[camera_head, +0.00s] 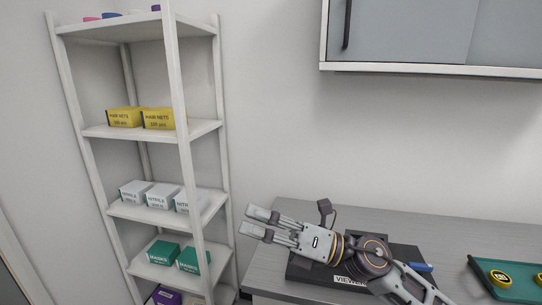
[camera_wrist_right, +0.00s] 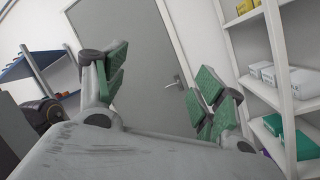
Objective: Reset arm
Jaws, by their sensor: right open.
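My right gripper (camera_head: 259,223) reaches in from the lower right in the head view, over the left end of the grey bench (camera_head: 262,272). Its fingers point left toward the shelf and are apart with nothing between them. In the right wrist view its green-padded fingers (camera_wrist_right: 160,85) are spread wide, with a grey door (camera_wrist_right: 140,50) beyond. The right forearm covers part of a dark device (camera_head: 305,272) with a "VIEWER" label. My left gripper does not show in the head view.
A white shelf rack (camera_head: 190,194) with hair net, nitrile and mask boxes stands left of the bench. A wall cabinet (camera_head: 420,68) hangs above. A green tray (camera_head: 485,272) with yellow round items (camera_head: 501,279) lies at right, near a blue object (camera_head: 421,267).

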